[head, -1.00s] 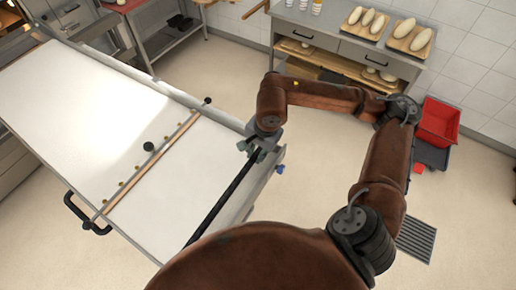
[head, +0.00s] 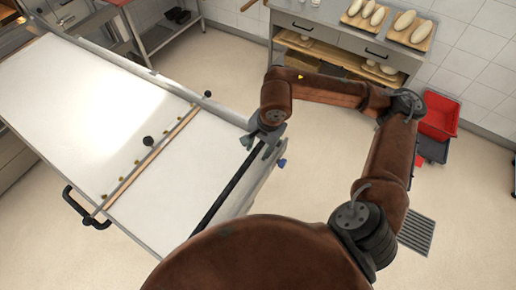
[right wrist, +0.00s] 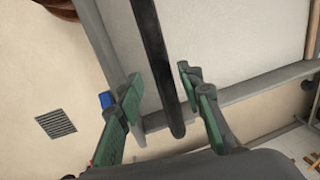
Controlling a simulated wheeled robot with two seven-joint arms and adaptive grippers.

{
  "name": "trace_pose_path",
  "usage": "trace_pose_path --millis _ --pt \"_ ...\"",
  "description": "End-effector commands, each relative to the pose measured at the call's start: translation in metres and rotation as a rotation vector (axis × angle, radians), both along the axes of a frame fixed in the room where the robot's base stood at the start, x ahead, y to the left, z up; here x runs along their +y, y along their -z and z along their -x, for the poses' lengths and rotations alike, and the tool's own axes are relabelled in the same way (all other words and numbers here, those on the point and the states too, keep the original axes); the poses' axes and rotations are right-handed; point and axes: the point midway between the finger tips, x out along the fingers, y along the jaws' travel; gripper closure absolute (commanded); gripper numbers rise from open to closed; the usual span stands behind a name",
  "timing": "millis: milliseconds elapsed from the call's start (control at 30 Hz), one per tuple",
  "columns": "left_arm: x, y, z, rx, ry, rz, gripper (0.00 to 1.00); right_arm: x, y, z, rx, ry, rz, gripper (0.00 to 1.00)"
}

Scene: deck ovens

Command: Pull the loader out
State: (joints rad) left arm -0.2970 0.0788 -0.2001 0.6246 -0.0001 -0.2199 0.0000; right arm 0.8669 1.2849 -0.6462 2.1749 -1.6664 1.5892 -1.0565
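The loader (head: 75,85) is a long white sheet in a grey metal frame, reaching from the ovens at the upper left toward me. A black bar (head: 222,198) runs across its near end, and a black side handle (head: 76,207) sticks out at the left. My right gripper (head: 262,146) is at the far right end of this bar. In the right wrist view the bar (right wrist: 158,60) runs between the fingers of my right gripper (right wrist: 161,82), with gaps visible on both sides, so it is open around the bar. My left gripper is out of view.
A grey worktable (head: 330,35) with loaves on wooden boards stands at the back. A red crate (head: 438,115) sits right of it by the wall. A floor grate (head: 417,235) lies at the right. The floor right of the loader is mostly clear.

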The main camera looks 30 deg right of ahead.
Motion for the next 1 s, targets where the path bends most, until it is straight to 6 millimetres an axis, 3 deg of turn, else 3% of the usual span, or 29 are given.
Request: trace_pose_path --millis 267,700,1000 --pt "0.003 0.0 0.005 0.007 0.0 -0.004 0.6 -0.002 -0.019 0.001 -0.006 0.001 0.0 0.66" --pt "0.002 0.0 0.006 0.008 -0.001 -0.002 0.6 -0.01 -0.102 0.016 -0.003 0.001 0.0 0.66" --pt "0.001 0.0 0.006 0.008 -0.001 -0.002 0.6 -0.011 -0.118 0.019 0.0 0.001 0.0 0.66"
